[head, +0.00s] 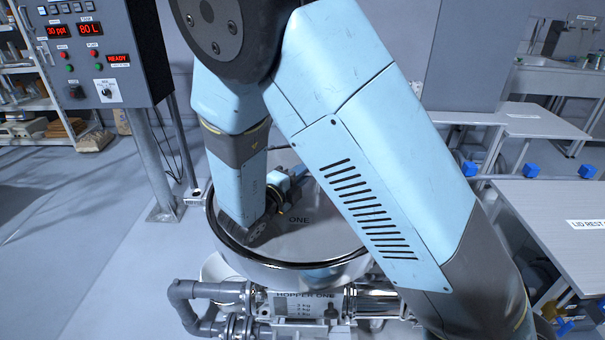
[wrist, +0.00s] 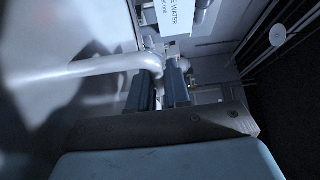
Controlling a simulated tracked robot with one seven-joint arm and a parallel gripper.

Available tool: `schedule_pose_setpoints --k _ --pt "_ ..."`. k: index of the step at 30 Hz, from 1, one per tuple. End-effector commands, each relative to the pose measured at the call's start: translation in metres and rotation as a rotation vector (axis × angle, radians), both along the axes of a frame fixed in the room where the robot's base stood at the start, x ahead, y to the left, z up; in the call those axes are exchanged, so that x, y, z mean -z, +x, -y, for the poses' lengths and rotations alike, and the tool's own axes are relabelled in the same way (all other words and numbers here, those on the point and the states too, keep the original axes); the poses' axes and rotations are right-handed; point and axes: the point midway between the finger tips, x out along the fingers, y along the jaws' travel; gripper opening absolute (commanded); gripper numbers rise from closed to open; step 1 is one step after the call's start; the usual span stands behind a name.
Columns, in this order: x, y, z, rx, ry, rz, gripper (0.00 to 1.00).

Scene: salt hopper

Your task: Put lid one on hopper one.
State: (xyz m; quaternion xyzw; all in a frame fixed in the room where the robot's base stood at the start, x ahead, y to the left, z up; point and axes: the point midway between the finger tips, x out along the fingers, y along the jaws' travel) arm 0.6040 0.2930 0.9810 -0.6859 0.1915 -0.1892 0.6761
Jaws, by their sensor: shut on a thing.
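Lid one (head: 325,232) is a round metal disc marked ONE, lying over the mouth of hopper one (head: 290,272) inside a dark rim. I cannot tell whether it is fully seated or slightly raised. The hopper is a metal vessel with a HOPPER ONE label below. In the wrist view, lid one's pale surface (wrist: 55,50) fills the left, with a thick curved metal handle (wrist: 105,66) reaching to my gripper (wrist: 160,72). The fingers are shut on this handle. In the head view, my arm hides the fingertips and part of the lid.
A control panel (head: 92,55) with red displays stands on posts at the left. Grey pipes (head: 215,290) run in front of the hopper. At the right is a LID REST table (head: 540,205), with several blue blocks (head: 530,170) near it. The floor at left is clear.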

Motion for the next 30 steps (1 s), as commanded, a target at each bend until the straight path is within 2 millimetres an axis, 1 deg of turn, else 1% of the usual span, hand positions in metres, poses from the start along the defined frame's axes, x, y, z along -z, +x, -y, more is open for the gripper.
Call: schedule_pose_setpoints --k 4,5,12,14,23,26,30 --pt "-0.001 0.000 0.000 0.000 0.000 0.001 0.00" --pt "-0.001 0.000 0.000 0.000 0.000 0.001 0.19" --pt "-0.001 0.000 0.000 0.000 0.000 0.001 0.42" --pt "0.000 0.000 -0.001 -0.001 0.000 0.001 0.47" --pt "0.001 -0.003 -0.002 -0.002 0.000 -0.001 0.47" --pt "0.001 -0.009 -0.007 -0.004 0.000 -0.001 0.47" --pt "0.001 -0.028 -0.019 -0.005 0.000 -0.001 0.47"
